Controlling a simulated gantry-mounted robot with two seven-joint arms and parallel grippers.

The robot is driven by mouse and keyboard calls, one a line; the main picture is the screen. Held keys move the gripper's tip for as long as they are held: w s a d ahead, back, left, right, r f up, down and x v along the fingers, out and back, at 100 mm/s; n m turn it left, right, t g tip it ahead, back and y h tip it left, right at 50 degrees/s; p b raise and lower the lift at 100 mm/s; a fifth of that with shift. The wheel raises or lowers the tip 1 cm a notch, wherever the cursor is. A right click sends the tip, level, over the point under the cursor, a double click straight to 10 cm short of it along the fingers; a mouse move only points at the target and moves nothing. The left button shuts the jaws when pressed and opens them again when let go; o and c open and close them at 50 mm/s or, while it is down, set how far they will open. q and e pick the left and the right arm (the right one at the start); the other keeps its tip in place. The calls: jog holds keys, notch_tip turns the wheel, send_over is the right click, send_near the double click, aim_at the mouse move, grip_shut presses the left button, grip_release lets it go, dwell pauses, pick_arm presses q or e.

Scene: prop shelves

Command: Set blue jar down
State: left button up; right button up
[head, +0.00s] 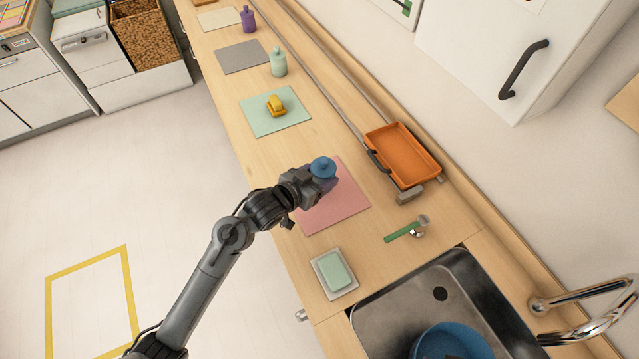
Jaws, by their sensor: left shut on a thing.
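A blue jar (323,166) with a knobbed lid shows at the end of my left arm, over the upper part of a pink mat (340,206). My left gripper (318,182) is shut on the jar. The gripper hides the jar's lower part, so I cannot tell whether its base touches the mat. My right gripper is not in view.
An orange tray (424,154) stands right of the pink mat. A brush with a green handle (402,232), a dish with a green block (334,271) and a sink (383,318) lie nearer. A green mat (260,123) holds a yellow object (276,104).

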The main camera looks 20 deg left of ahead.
aim_at(320, 184)
pick_arm(q)
notch_tip(320, 184, down, 4)
jog(key=shift+r+b, duration=0.15)
jog(key=shift+b, duration=0.25)
jog(key=o, duration=1.2)
